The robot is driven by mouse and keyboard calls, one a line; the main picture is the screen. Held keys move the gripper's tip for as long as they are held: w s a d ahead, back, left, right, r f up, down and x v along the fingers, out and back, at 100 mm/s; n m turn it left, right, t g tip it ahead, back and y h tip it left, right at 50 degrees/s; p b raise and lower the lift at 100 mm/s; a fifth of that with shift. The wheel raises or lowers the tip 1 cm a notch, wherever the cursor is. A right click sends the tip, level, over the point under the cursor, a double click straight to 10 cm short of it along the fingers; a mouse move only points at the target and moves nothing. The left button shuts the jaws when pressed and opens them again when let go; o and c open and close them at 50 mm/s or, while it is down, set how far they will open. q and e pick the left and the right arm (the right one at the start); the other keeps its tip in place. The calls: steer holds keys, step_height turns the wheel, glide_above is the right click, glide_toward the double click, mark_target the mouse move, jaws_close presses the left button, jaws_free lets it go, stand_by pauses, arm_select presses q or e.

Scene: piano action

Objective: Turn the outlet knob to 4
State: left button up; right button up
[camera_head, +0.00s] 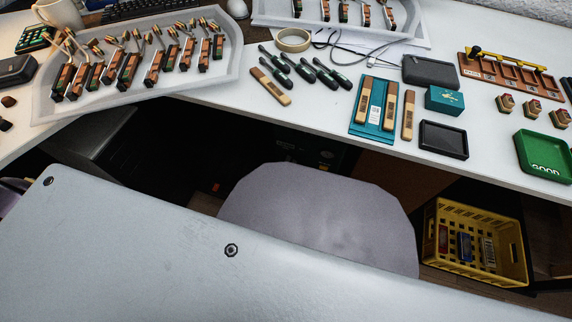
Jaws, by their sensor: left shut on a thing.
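I cannot make out an outlet knob with numbers anywhere in the head view. I see no fingers of my left or right gripper. A large pale grey surface with dark bolts fills the lower part of the view and hides what lies behind it. It may be part of my own body.
A white desk (215,93) runs across the top. It bears a grey tray (235,62) of piano hammer parts, several dark-handled tools, a teal board (361,127), a black tray (443,140) and a green tray (545,157). A grey chair back (315,215) and yellow crate (478,268) stand below.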

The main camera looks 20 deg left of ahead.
arm_select(q)
steer(key=shift+m, duration=0.4)
arm_select(e)
steer(key=shift+r, duration=0.25)
arm_select(q)
steer(key=shift+m+g+p, duration=0.3)
steer(key=shift+m+p, duration=2.05)
steer(key=shift+m, duration=1.45)
arm_select(e)
steer(key=shift+s+d+r+g+h, duration=0.1)
steer(key=shift+d+r+h, duration=0.05)
steer(key=shift+r, duration=0.45)
steer(key=shift+s+d+r+g+h, duration=0.1)
steer(key=shift+d+r, duration=0.05)
steer(key=shift+r, duration=0.5)
steer(key=shift+s+d+r+g+h, duration=0.1)
steer(key=shift+d+r+h, duration=0.05)
steer(key=shift+r, duration=0.45)
steer(key=shift+w, duration=0.1)
arm_select(q)
steer(key=o, duration=1)
steer(key=shift+d+r, duration=0.1)
arm_select(e)
steer(key=shift+r, duration=0.1)
arm_select(q)
steer(key=shift+r, duration=0.25)
